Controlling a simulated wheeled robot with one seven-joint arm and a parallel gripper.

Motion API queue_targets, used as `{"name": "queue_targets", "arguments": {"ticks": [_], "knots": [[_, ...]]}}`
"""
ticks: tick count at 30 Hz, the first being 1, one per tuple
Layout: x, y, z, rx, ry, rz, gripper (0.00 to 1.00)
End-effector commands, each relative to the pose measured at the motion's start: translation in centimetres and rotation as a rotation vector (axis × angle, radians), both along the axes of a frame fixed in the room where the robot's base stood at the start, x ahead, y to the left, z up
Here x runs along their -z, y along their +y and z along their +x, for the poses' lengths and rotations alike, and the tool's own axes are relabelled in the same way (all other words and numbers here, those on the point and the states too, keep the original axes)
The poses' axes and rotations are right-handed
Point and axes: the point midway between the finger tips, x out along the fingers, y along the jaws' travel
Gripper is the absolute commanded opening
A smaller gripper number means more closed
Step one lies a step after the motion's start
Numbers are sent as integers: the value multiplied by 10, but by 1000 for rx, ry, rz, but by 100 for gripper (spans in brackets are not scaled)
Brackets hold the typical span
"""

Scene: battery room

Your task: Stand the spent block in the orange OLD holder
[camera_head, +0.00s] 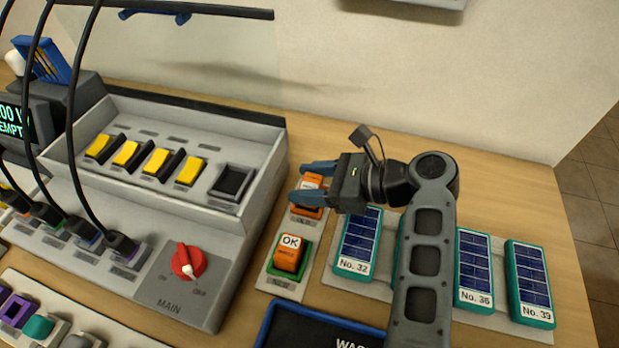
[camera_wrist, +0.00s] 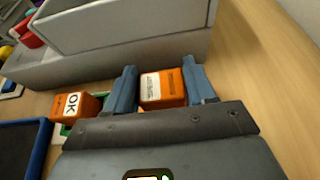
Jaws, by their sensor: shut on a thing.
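The spent block is orange with a white label and sits between the two blue fingers of my gripper (camera_head: 318,182). In the wrist view the block (camera_wrist: 163,88) shows clearly between the fingertips. My gripper is shut on it. The orange OLD holder (camera_head: 307,212) is directly below the gripper in the head view, at the back of a light plate. The fingers and block partly hide it, so I cannot tell whether the block is seated in it or just above.
An orange block marked OK (camera_head: 288,256) stands in a green holder in front of the orange one. The grey charger housing (camera_head: 225,215) is close on the left. Blue-celled teal packs, including No. 32 (camera_head: 357,243), lie to the right. A blue-rimmed tray (camera_head: 268,325) is in front.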

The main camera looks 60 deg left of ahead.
Motion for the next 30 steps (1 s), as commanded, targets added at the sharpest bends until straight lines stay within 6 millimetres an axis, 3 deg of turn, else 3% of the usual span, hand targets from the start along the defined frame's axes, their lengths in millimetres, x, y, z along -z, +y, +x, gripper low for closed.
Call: {"name": "queue_targets", "arguments": {"ticks": [29,30], "knots": [[11,0,0,0,1,-1,22],[11,0,0,0,1,-1,57]]}}
